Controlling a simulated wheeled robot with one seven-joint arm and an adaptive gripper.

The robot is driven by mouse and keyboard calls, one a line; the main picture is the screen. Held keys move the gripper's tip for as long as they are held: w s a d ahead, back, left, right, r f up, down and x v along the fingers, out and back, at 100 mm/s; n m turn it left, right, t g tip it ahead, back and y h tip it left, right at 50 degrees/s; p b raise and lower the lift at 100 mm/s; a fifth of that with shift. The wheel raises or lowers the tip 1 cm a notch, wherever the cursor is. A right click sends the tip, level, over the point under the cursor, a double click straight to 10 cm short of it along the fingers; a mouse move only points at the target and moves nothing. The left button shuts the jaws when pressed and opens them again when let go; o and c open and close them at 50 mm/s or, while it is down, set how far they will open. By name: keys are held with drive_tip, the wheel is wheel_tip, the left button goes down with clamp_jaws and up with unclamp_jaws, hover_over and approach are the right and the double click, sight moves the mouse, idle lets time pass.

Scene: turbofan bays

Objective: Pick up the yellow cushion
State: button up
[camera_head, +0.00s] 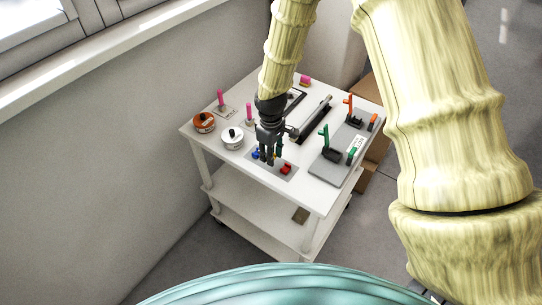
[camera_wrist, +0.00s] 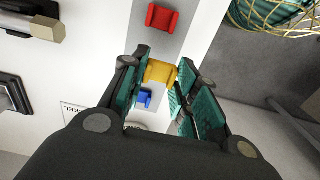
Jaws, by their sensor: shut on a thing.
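The yellow cushion (camera_wrist: 160,72) is a small block between the tips of my gripper (camera_wrist: 161,65) in the wrist view. The pads close on it from both sides, and it is over the grey strip (camera_wrist: 179,42). I cannot tell whether it still touches the strip.
A red cushion (camera_wrist: 162,18) and a blue cushion (camera_wrist: 145,98) sit on either side along the strip.

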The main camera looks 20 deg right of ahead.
drive_tip(key=s+a+r+b, duration=0.1)
drive_tip(key=s+a+b, duration=0.3)
drive_tip(key=s, duration=0.9)
drive_tip(key=shift+s+a+r, duration=0.15)
drive_tip(key=shift+s+a, duration=0.15)
